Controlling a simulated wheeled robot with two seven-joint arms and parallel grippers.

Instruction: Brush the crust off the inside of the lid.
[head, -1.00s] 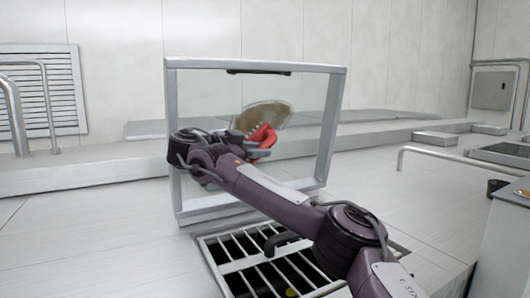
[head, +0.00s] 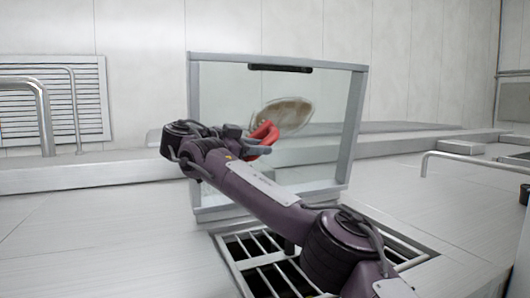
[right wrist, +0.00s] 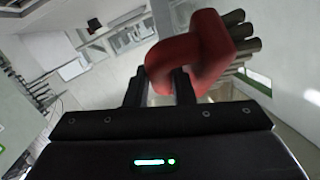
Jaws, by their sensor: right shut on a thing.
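The lid (head: 355,130) stands open and upright in the head view, a pale metal frame around a clear pane with a dark strip at its top. A tan, roughly oval crust patch (head: 285,113) is on the pane; its lower left is partly hidden by the brush. My right gripper (head: 242,146) is in front of the pane, shut on a red brush (head: 265,137). In the right wrist view, the red brush handle (right wrist: 200,55) is between the fingers, with several brown-grey bristle tufts at upper right. Whether the bristles touch the patch is unclear. My left gripper is not in view.
A barred opening (head: 262,262) lies below the lid, partly covered by my right arm. Metal rails stand at the left (head: 42,115) and right (head: 470,158). A low ledge (head: 90,172) runs along the back wall. The pale floor at left is clear.

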